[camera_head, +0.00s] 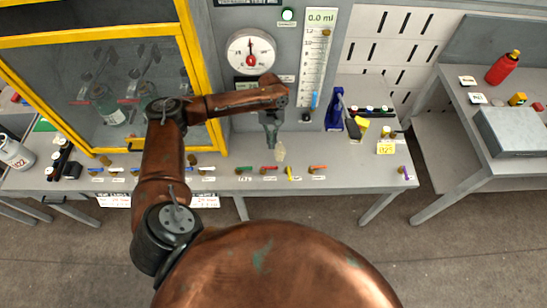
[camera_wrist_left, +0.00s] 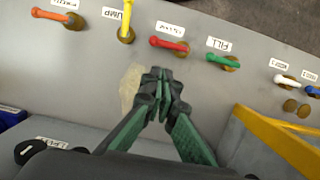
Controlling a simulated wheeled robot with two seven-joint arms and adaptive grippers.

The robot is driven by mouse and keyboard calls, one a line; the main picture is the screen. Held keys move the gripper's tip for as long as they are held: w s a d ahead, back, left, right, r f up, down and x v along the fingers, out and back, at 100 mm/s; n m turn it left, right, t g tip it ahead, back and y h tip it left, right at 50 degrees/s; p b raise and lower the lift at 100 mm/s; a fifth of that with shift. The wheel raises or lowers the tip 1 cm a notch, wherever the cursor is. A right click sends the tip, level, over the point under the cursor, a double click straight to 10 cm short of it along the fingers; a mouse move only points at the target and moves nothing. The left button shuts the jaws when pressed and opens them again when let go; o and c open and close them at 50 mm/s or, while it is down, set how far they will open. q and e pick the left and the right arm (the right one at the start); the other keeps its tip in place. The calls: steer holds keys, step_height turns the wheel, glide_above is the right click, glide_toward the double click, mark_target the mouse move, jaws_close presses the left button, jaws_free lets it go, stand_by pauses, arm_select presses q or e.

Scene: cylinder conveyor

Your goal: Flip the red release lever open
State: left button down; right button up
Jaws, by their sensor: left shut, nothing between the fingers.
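The red lever (camera_head: 268,169) sits in the row of small coloured levers along the bench's front edge. It also shows in the left wrist view (camera_wrist_left: 169,43), next to a small white label. Its handle lies sideways from a brass pivot, much like the green lever's. My left gripper (camera_head: 270,146) is shut and empty above the bench, behind the red lever. In the left wrist view its closed fingertips (camera_wrist_left: 161,78) appear near the red lever, with a gap between them in the picture. My right gripper is not in view.
The green lever (camera_head: 244,168) and yellow lever (camera_head: 290,174) flank the red one; an orange lever (camera_head: 317,168) is farther right. A pale patch (camera_wrist_left: 131,88) shows beside the fingertips.

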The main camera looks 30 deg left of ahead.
mark_target(269, 168)
arm_select(q)
steer(key=x, duration=0.9)
steer(key=shift+f, duration=0.15)
steer(key=shift+s+f, duration=0.1)
steer(key=shift+f, duration=0.25)
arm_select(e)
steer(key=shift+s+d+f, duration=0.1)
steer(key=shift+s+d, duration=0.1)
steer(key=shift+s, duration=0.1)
arm_select(q)
steer(key=shift+d, duration=0.1)
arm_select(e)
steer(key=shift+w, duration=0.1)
